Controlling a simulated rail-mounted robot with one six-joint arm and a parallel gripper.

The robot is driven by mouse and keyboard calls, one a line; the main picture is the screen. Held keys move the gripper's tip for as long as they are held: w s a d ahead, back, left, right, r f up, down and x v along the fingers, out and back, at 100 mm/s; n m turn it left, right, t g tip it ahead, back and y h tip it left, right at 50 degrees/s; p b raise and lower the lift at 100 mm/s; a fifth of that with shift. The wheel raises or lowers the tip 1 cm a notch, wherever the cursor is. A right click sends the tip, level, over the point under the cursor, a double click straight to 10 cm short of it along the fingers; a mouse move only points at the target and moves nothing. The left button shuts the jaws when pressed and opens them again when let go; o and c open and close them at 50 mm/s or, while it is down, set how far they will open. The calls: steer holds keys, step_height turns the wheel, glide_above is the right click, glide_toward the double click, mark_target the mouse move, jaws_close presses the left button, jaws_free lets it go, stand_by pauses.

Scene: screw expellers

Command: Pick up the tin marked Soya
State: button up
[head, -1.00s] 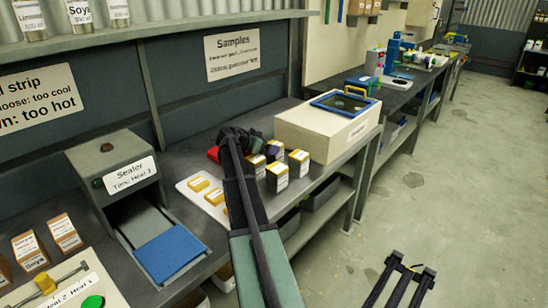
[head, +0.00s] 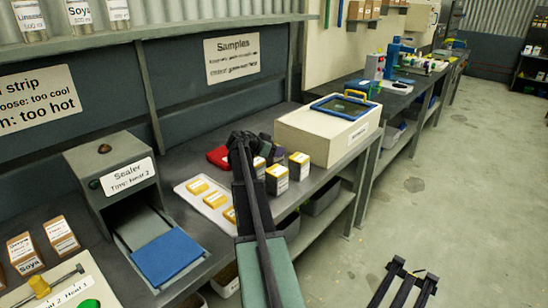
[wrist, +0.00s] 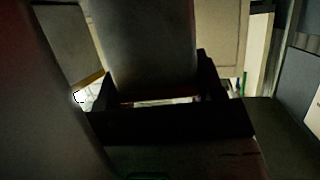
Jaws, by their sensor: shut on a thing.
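My gripper (head: 256,143) is at the far end of my arm, over the bench beside a group of small tins with yellow tops and white labels. One tin (head: 277,180) stands in front, another tin (head: 299,166) to its right, and a third (head: 259,165) is partly hidden by my arm. Their label words are too small to read. In the wrist view a smooth grey body, seemingly a tin (wrist: 150,50), sits between my gripper's dark jaws (wrist: 165,100). Its label does not show there, so I cannot tell whether it is marked Soya.
A cream box with a blue-framed top (head: 320,138) stands right behind the tins. A white tray with yellow pieces (head: 186,190) and a red object (head: 217,157) lie left of my gripper. The sealer (head: 108,165) is further left. A Soya bottle (head: 79,14) stands on the shelf.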

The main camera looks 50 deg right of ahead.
step_height(320, 180, up, 20)
steer(key=p, duration=2)
